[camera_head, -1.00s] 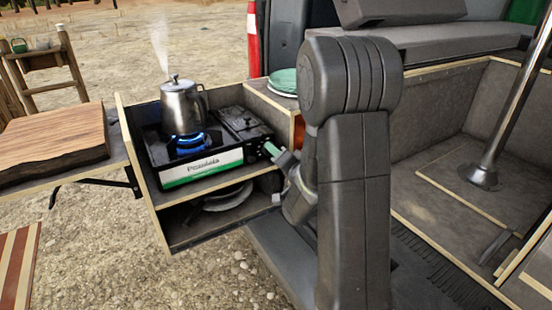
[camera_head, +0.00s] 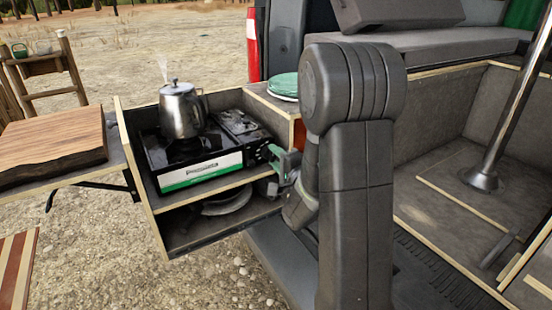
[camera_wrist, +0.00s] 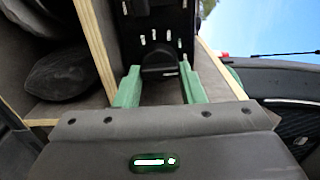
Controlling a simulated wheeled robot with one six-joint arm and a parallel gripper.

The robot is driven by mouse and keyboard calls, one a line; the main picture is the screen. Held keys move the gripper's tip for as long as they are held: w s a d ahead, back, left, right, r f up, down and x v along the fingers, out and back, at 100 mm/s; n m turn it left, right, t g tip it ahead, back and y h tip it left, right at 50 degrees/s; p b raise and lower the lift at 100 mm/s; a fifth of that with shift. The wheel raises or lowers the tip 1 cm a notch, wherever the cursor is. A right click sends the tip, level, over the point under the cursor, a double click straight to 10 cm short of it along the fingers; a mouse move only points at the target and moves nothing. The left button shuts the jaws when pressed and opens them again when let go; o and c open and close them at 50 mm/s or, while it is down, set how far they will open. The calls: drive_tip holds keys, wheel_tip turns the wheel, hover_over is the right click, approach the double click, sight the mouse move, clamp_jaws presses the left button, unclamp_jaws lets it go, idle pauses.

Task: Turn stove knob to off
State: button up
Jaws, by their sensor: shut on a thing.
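The camping stove (camera_head: 200,160) sits on the upper shelf of the pull-out drawer unit, with a metal kettle (camera_head: 182,112) on its burner. No blue flame shows under the kettle, and only a faint wisp of steam is above it. My gripper (camera_head: 272,158) is at the right end of the stove's front. In the wrist view, its two green fingers (camera_wrist: 160,86) are on either side of the dark stove knob (camera_wrist: 160,72) and shut on it. The knob's marks are too small to read, and in the head view the knob is hidden by the fingers.
The drawer unit's wooden side wall (camera_head: 140,185) and lower shelf with dark cookware (camera_head: 226,200) lie close by. Green-rimmed plates (camera_head: 284,86) are on the counter behind my gripper. A wooden board (camera_head: 50,140) lies on the side table at left.

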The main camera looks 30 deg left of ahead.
idle(0.4)
drive_tip(key=o, duration=1)
drive_tip(key=shift+d, duration=0.1)
drive_tip(key=v, duration=1.3)
drive_tip(key=shift+s+d, duration=0.2)
drive_tip(key=shift+d, duration=0.05)
drive_tip(key=x, duration=1.4)
drive_tip(key=shift+d, duration=0.1)
